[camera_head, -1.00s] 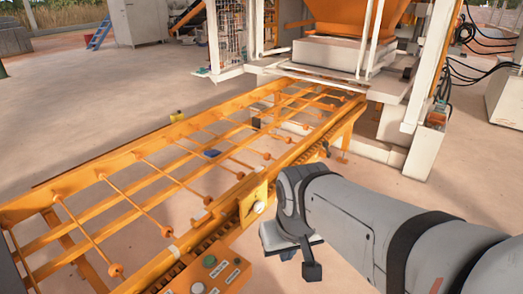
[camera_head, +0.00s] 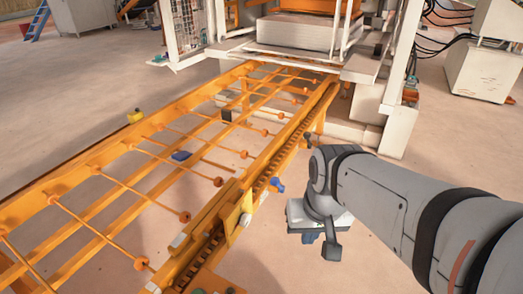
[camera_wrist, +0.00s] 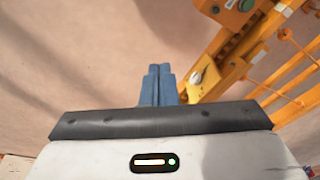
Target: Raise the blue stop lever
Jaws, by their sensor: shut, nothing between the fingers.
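A small blue lever-like piece (camera_head: 277,185) sticks out from the near right side of the orange conveyor frame (camera_head: 205,228), just beyond a yellow plate (camera_head: 233,212); I take it as the stop lever. It is small, and its exact tilt is hard to tell. My gripper (camera_head: 312,238) hangs to the right of the conveyor, nearer than the blue piece and apart from it. The wrist view shows its two blue fingers (camera_wrist: 158,82) closed together and empty. I cannot make out the lever in the wrist view.
A pale knob (camera_wrist: 196,77) on the frame shows right of the fingers, with a green button (camera_wrist: 247,5) on a box above. A dark blue block (camera_head: 181,155) lies among the conveyor bars. The white press (camera_head: 300,32) stands at the back. Open floor lies right of the conveyor.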

